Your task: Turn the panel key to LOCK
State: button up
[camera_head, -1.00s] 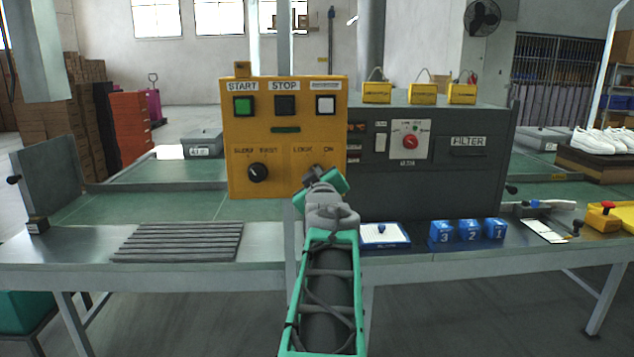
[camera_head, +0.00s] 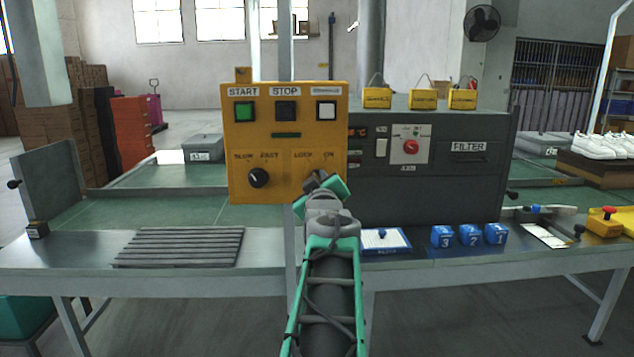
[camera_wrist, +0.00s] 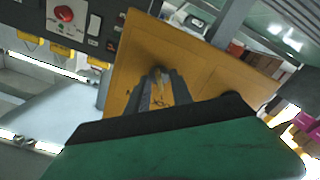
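The yellow panel (camera_head: 286,160) stands upright behind the bench, with SLOW/FAST and LOCK/ON labels on its lower part. The key below the LOCK/ON labels is hidden behind my gripper in the head view, so its setting cannot be read. My gripper (camera_head: 318,181) is at the panel's lower right, tilted, its fingers pointing at the key spot. In the wrist view its two dark fingers (camera_wrist: 158,82) reach the yellow panel face (camera_wrist: 205,70) with a narrow gap between them. I cannot tell whether they grip the key.
A black SLOW/FAST knob (camera_head: 258,178) sits left of my gripper; START (camera_head: 244,111) and STOP (camera_head: 285,111) buttons are above. A dark FILTER cabinet (camera_head: 468,185) stands close on the right. A white-and-blue tray (camera_head: 384,240) and numbered blue blocks (camera_head: 470,235) lie on the bench.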

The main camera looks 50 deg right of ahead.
jog(key=v, duration=0.7)
jog(key=shift+s+a, duration=0.15)
jog(key=shift+a, duration=0.05)
jog(key=shift+r, duration=0.15)
